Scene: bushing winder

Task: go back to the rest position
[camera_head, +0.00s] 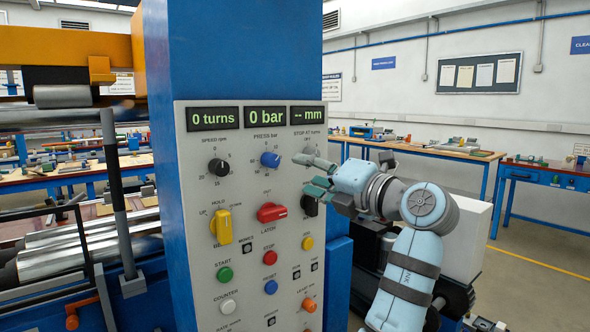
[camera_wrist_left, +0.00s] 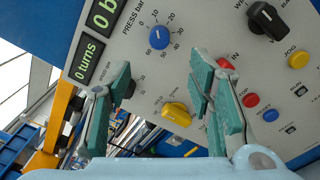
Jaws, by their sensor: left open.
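My left gripper (camera_head: 317,174) is in front of the right part of a grey control panel (camera_head: 237,262). Its fingers are apart and point left across the panel face. In the left wrist view the teal fingers of my left gripper (camera_wrist_left: 160,80) stand wide apart with nothing between them but the panel behind. A blue press knob (camera_head: 270,159) shows just left of the fingers; it also shows in the wrist view (camera_wrist_left: 159,37). A black knob (camera_head: 310,206) is partly hidden by the gripper. My right gripper is not in view.
The panel is on a blue column (camera_head: 240,50) with a yellow selector (camera_head: 221,226), a red selector (camera_head: 271,213) and several buttons. Its displays read 0 turns, 0 bar and -- mm. Machine rollers (camera_head: 80,245) lie left. Workbenches (camera_head: 425,150) stand behind; open floor (camera_head: 530,270) is at right.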

